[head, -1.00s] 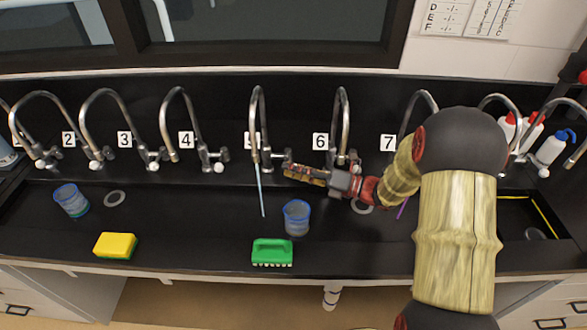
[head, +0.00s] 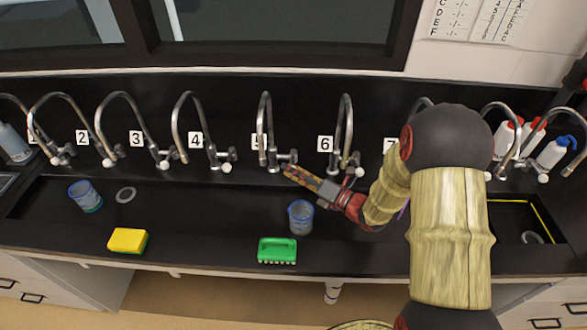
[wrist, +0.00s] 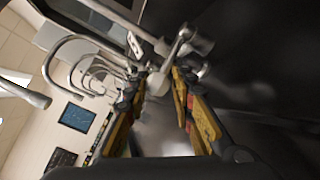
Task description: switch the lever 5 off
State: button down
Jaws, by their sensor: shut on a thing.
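The number 5 label (head: 255,143) is partly hidden behind the curved metal tap 5 (head: 264,120). Its valve and lever 5 (head: 283,156) are at the tap's base. No stream shows under this tap's spout. My gripper (head: 288,170) reaches in from the right, its tips at the lever. In the wrist view, my gripper (wrist: 158,88) has its two yellow fingers either side of the lever's pale end (wrist: 158,82), shut on it. The exact contact is hard to see.
Tap 6 (head: 347,120) stands close to the right, behind my wrist. A yellow sponge (head: 128,240) lies left. A purple stream (head: 403,211) shows beside my arm.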

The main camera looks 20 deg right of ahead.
jog(key=shift+w+r, duration=0.15)
jog(key=shift+r, duration=0.3)
jog(key=c, duration=1.7)
grip_release()
jog(key=shift+o, duration=0.6)
jog(key=shift+f, duration=0.15)
jog(key=v, duration=1.2)
